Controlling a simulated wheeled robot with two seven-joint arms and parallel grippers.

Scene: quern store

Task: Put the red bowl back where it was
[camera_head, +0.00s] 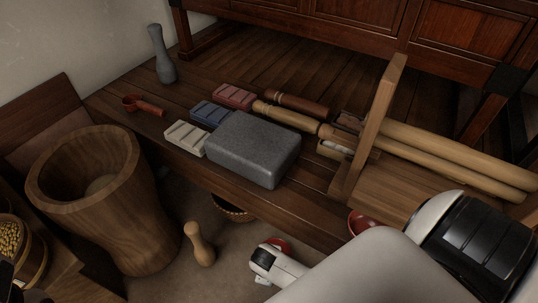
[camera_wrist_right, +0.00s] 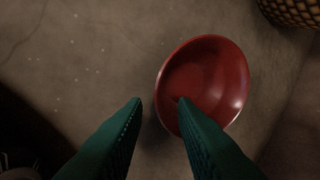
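A red bowl (camera_wrist_right: 203,82) lies on the floor in the right wrist view. My right gripper (camera_wrist_right: 159,106) is open and empty, its green fingers apart. The right fingertip overlaps the bowl's near part in the picture; the left fingertip lies left of its rim. I cannot tell whether they touch. In the head view, a bit of this red bowl (camera_head: 279,244) shows behind the white body of my right gripper. A second red bowl (camera_head: 359,222) shows at the low bench's near side, partly hidden by my arm.
A woven basket (camera_wrist_right: 292,10) stands close to the bowl, under the bench edge. The low bench (camera_head: 120,96) holds a grey stone block (camera_head: 254,148), grooved blocks and wooden rollers. A wooden mortar (camera_head: 95,200) and pestle (camera_head: 199,245) stand on the floor to the left.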

